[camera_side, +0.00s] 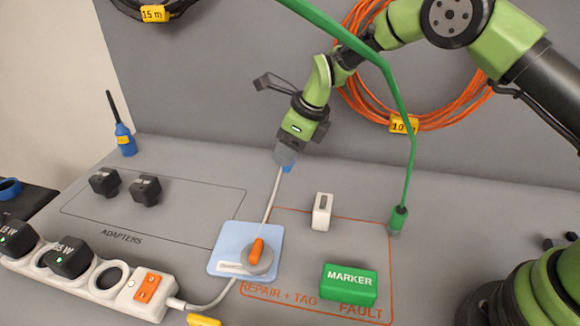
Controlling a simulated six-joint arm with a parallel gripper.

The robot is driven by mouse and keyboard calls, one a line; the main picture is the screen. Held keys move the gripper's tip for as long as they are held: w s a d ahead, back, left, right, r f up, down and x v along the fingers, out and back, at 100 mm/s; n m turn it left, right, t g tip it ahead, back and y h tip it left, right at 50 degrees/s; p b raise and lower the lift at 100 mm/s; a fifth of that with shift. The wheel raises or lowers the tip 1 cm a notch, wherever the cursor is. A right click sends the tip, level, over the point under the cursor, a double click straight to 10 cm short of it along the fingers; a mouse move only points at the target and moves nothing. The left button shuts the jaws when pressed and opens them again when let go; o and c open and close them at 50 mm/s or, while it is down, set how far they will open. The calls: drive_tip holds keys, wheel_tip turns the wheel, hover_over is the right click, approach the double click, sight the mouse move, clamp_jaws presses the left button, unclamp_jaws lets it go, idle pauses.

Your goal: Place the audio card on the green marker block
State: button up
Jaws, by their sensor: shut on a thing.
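My gripper (286,160) is above the middle of the bench, pointing down, its jaws shut on a small blue piece (288,168). Only a little of this piece shows below the fingertips; it looks like the audio card, but its face cannot be read. The green marker block (349,285), lettered MARKER, lies on the bench at the lower right, inside the orange outline. My gripper is up and to the left of it in the picture, well apart. The block's top looks bare.
A white cable runs from the power strip (150,296) up to near my gripper. A light-blue plate (217,262) with an orange-handled knob (257,252) and a white switch (322,212) stand between. A green rod (408,150) slants down at right. Black adapters (145,190) sit left.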

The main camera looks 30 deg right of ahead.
wheel_tip(320, 180, up, 2)
drive_tip(key=shift+s+a+r, duration=0.1)
drive_tip(key=shift+s+r, duration=0.05)
drive_tip(key=s+a+r+n+g+y, duration=0.2)
drive_tip(key=s+a+n+g, duration=0.15)
drive_tip(key=s+n, duration=0.75)
drive_tip(key=n+g+h, duration=0.2)
drive_tip(key=n+g, duration=0.1)
drive_tip(key=n, duration=0.5)
hover_over(349, 291)
drive_tip(key=w+d, duration=0.1)
drive_tip(key=d, duration=0.1)
drive_tip(key=f, duration=0.3)
drive_tip(key=shift+w+a+f, duration=0.15)
drive_tip(key=shift+a, duration=0.1)
drive_tip(key=shift+f, duration=2.3)
drive_tip(key=shift+f, duration=0.1)
drive_tip(key=o, duration=0.9)
